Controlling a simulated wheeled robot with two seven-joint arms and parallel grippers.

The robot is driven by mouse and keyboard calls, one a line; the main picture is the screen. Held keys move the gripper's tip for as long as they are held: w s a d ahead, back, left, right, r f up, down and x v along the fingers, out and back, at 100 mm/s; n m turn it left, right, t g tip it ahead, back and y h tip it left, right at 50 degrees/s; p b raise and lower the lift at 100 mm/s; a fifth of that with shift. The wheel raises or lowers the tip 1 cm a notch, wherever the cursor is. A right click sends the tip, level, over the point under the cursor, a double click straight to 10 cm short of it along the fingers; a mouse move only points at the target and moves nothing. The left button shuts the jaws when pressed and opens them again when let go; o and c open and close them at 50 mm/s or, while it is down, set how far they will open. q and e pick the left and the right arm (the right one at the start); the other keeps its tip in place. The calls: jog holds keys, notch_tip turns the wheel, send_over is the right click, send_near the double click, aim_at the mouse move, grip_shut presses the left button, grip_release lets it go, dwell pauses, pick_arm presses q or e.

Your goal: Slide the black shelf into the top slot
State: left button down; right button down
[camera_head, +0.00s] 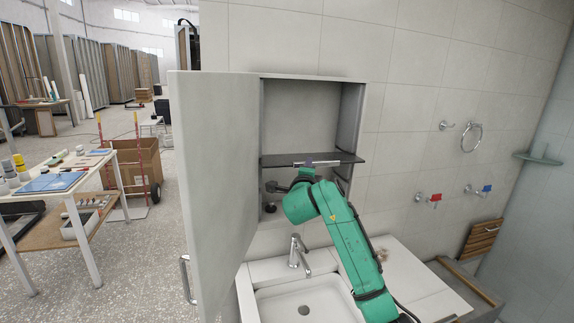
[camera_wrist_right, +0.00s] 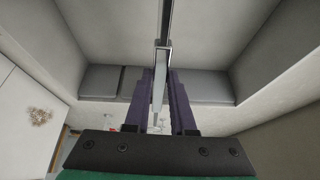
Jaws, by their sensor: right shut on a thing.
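The black shelf (camera_head: 338,157) is a thin, dark, flat panel lying roughly level across the open cabinet (camera_head: 353,118), about halfway up. Its front edge seems to stick out a little past the cabinet's right side wall. My right gripper (camera_head: 307,164) is at the middle of the shelf's front edge. In the right wrist view the purple fingers (camera_wrist_right: 161,78) are shut on the shelf (camera_wrist_right: 166,22), which shows edge-on between them. The slots are too small or hidden to make out, so I cannot tell whether the shelf sits in one. My left gripper is out of view.
The cabinet door (camera_head: 215,180) stands wide open at left. A basin (camera_head: 305,300) with a tap (camera_head: 299,250) is below, under my right arm. A small dark object (camera_head: 269,207) stands on the cabinet floor. The space above the shelf is empty.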

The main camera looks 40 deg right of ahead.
jog(key=shift+w+d+r, duration=0.15)
jog(key=shift+w+d, duration=0.1)
jog(key=shift+w, duration=0.3)
jog(key=shift+w+d+r, duration=0.15)
jog(key=shift+w+d, duration=0.05)
jog(key=shift+w, duration=0.3)
jog(key=shift+w+d+r, duration=0.15)
jog(key=shift+w+d, duration=0.1)
jog(key=shift+w, duration=0.3)
jog(key=shift+s+f, duration=0.15)
jog(key=shift+f, duration=0.05)
jog(key=shift+s+a, duration=0.1)
jog(key=shift+s, duration=0.05)
jog(key=s+a, duration=0.2)
jog(key=s, duration=0.4)
jog(key=shift+s+a+f, duration=0.2)
jog(key=shift+s+a, duration=0.05)
jog(key=shift+a, duration=0.15)
dwell(0.4)
jog(key=shift+d+f+n+t, duration=0.2)
jog(key=shift+f+n+t, duration=0.1)
jog(key=shift+n, duration=0.1)
jog(key=shift+r, duration=0.15)
dwell(1.1)
jog(key=shift+w+d, duration=0.4)
jog(key=shift+w, duration=0.1)
